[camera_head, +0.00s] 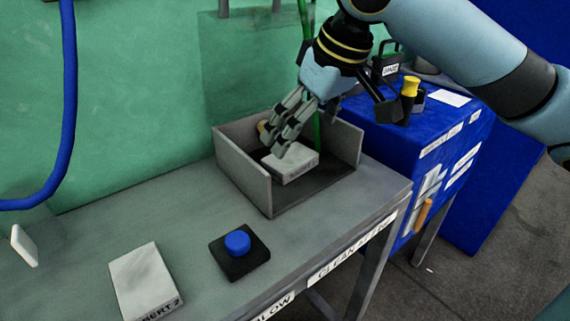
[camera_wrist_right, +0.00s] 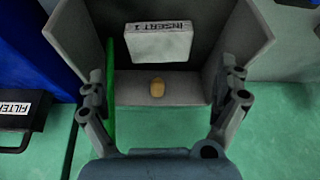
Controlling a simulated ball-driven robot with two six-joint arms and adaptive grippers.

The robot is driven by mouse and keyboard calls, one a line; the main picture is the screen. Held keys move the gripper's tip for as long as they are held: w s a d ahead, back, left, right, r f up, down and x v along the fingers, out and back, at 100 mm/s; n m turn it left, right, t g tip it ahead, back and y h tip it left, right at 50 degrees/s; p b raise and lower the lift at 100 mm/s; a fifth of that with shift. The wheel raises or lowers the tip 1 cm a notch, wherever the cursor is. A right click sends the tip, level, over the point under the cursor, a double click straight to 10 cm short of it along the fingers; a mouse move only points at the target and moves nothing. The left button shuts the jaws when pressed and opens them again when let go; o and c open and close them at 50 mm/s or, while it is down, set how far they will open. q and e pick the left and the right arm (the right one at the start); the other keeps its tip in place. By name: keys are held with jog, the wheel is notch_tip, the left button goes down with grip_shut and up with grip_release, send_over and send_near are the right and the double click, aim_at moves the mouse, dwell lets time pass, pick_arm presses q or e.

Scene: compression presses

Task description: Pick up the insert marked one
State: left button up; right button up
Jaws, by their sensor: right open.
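The insert marked one (camera_head: 297,166) is a pale grey block lying in an open-fronted grey box (camera_head: 241,172) on the bench. In the right wrist view the insert (camera_wrist_right: 158,45) shows its label "INSERT 1", upside down, ahead of the fingers. My right gripper (camera_head: 277,143) reaches down into the box from above, at the back side of the insert. In the right wrist view the gripper (camera_wrist_right: 161,98) is open, with nothing between its fingers. From the head the fingers overlap the insert's edge; contact cannot be told. My left gripper is not in view.
A tan knob (camera_wrist_right: 157,88) sits by the box's wall. A block marked "INSERT 2" (camera_head: 146,279) and a blue button on a black base (camera_head: 238,242) lie on the bench (camera_head: 190,233). A blue cabinet (camera_head: 400,140) stands at right. A green upright (camera_wrist_right: 110,90) is close to my fingers.

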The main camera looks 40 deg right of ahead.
aim_at(290, 156)
jog(key=shift+x, duration=1.05)
jog(key=b+x, duration=0.3)
jog(key=x, duration=0.2)
jog(key=shift+c, duration=1.4)
jog(key=c, duration=1.1)
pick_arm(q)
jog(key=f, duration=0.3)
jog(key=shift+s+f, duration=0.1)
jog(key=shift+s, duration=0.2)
pick_arm(e)
jog(key=shift+r, duration=0.1)
